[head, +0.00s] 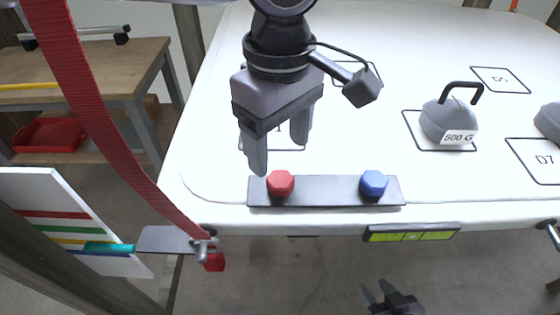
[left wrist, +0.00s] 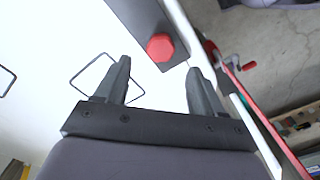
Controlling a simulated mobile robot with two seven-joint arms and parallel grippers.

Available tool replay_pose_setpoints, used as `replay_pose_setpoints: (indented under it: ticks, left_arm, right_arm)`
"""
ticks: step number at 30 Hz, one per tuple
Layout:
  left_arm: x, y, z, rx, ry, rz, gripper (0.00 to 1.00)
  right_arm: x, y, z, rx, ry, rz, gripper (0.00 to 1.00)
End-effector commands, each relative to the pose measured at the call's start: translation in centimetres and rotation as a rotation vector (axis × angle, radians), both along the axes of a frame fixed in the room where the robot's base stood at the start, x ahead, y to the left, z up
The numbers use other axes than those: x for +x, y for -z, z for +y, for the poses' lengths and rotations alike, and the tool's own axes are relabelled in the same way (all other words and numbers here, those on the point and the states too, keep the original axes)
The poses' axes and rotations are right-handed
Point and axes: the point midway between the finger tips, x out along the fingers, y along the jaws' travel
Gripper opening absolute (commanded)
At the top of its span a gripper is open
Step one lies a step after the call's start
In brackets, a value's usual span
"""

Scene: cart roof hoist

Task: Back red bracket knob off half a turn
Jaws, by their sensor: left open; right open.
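The red bracket knob (head: 280,184) sits at the left end of a dark bracket bar (head: 325,190) on the near edge of the white panel. A blue knob (head: 373,184) sits near the bar's right end. My left gripper (head: 278,157) is open and empty above the panel, fingers pointing down, just behind the red knob. In the left wrist view the red knob (left wrist: 160,47) shows between and just beyond the open fingertips (left wrist: 160,68), with no visible contact. My right gripper (head: 376,287) is open and empty at the bottom, below the panel edge.
A red strap (head: 110,130) runs down to a winch with a red crank grip (head: 214,262) left of the bracket. A green level (head: 411,233) is on the panel's front edge. A grey 500 G weight (head: 448,120) stands right. A workbench (head: 90,65) is at left.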

Motion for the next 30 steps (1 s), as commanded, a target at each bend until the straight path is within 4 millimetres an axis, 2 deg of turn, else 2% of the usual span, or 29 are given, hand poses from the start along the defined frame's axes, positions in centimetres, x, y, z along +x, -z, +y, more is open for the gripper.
replay_pose_setpoints:
  ticks: [9,14,21,22,24,27,30]
  left_arm:
    - [-0.1,4.7,0.0,0.000,0.002,0.004,0.69]
    - [-0.1,5.7,0.0,-0.001,0.001,0.004,0.69]
    - [-0.1,5.8,-0.1,-0.004,0.001,0.004,0.69]
    - [-0.1,5.8,-0.1,-0.003,0.001,0.004,0.62]
    - [-0.1,5.8,-0.1,-0.003,0.001,0.004,0.39]
    - [-0.1,5.8,-0.1,-0.003,0.001,0.004,0.12]
    - [-0.1,5.8,-0.1,-0.003,0.000,0.004,0.12]
  right_arm:
    - [0.0,-0.7,0.0,0.000,0.000,0.001,0.43]
    - [0.0,-0.8,0.0,0.000,0.000,0.001,0.43]
    - [0.0,-0.8,0.0,0.000,-0.001,0.001,0.43]
    - [0.0,-0.8,0.0,0.000,0.000,0.001,0.43]
    - [0.0,-0.8,0.0,0.000,0.000,0.001,0.43]
    - [0.0,-0.8,0.0,0.000,0.000,0.001,0.43]
    - [0.0,-0.7,0.0,0.000,0.000,0.001,0.43]
